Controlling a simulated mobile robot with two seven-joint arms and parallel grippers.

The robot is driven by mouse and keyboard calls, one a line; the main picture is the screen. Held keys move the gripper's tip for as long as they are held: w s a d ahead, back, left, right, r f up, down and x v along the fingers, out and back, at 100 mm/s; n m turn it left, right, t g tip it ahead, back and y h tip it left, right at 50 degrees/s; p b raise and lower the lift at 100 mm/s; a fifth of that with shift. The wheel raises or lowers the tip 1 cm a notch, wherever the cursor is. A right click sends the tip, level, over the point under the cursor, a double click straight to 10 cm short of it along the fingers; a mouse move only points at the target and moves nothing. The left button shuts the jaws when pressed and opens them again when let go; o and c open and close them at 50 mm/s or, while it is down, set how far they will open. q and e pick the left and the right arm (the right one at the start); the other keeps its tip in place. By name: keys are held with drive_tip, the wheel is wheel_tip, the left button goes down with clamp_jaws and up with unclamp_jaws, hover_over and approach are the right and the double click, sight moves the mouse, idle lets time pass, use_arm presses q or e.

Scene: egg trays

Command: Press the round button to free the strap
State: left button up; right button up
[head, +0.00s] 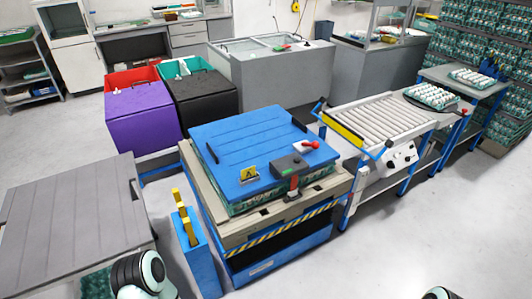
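A blue lid (235,140) lies on a stack of egg trays on a pallet in the middle of the head view. A dark grey buckle-like box (287,167) sits on the lid's front right part. A short dark strap-like piece with a red part (293,187) hangs at the lid's front edge, just below the box. The round button is too small to make out for certain. A red knob-like piece (311,145) lies behind the box, to its right. Only rounded links of my arms show at the bottom edge; neither gripper is in view.
A yellow marker with a letter (249,171) stands on the lid. A blue post box with yellow handles (187,240) stands close at the stack's left. A grey table (70,215) is at left, a roller conveyor (385,117) at right. Purple (140,115) and black bins stand behind.

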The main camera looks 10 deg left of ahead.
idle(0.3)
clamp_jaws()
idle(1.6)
